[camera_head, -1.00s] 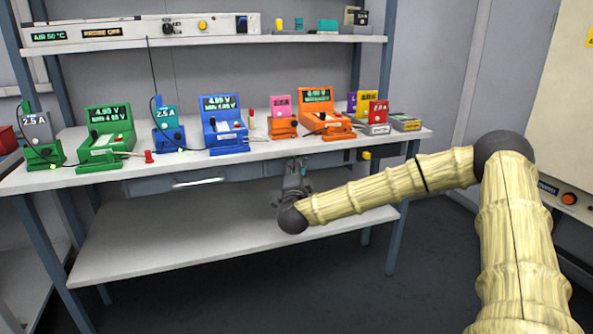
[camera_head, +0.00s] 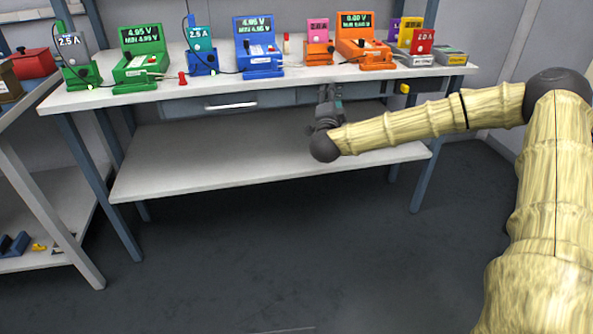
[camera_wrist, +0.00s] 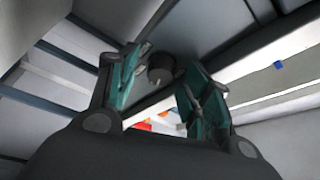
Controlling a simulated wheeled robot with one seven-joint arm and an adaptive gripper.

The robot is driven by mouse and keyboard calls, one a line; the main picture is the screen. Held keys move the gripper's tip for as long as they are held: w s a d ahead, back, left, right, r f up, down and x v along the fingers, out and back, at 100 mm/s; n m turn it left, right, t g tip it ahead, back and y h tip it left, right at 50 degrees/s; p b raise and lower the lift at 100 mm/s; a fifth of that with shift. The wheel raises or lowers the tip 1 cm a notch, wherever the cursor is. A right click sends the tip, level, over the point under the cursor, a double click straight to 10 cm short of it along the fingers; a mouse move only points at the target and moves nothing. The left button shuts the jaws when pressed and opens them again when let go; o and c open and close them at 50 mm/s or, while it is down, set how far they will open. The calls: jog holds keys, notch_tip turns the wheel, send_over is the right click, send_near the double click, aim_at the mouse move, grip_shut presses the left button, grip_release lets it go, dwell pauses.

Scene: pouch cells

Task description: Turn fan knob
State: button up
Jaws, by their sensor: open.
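My gripper (camera_head: 328,93) is below the front edge of the workbench (camera_head: 200,90), in front of the drawer fronts. In the wrist view its two teal-padded fingers are apart and empty. A dark round knob-like part (camera_wrist: 160,66) shows beyond and between the fingertips, apart from them as far as I can see. It has a small light mark. I cannot tell for sure that it is the fan knob. In the head view my gripper hides whatever is directly behind it.
Green (camera_head: 143,56), blue (camera_head: 257,46) and orange (camera_head: 361,40) units with displays stand on the bench. A yellow part (camera_head: 404,88) is under the front edge at right. The lower shelf (camera_head: 230,165) is bare. A side shelf stands at left. The floor in front is clear.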

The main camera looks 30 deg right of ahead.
jog(key=s+a+f+n+t+y+b, duration=0.1)
jog(key=s+f+n+t+y, duration=0.15)
jog(key=s+n, duration=0.4)
jog(key=s+a+f+n+t+y, duration=0.2)
jog(key=s+n+t, duration=0.1)
jog(key=n, duration=0.6)
jog(key=s+a+f+n+g+y+b, duration=0.1)
jog(key=a+f+g+y, duration=0.4)
jog(key=a+f, duration=1.3)
jog(key=shift+s+a+f+n+y+b, duration=0.15)
jog(key=shift+s+f+n+y+b, duration=0.5)
jog(key=shift+n+y, duration=0.8)
jog(key=shift+w+g+p, duration=0.2)
jog(key=shift+g+p, duration=0.05)
jog(key=shift+p, duration=0.2)
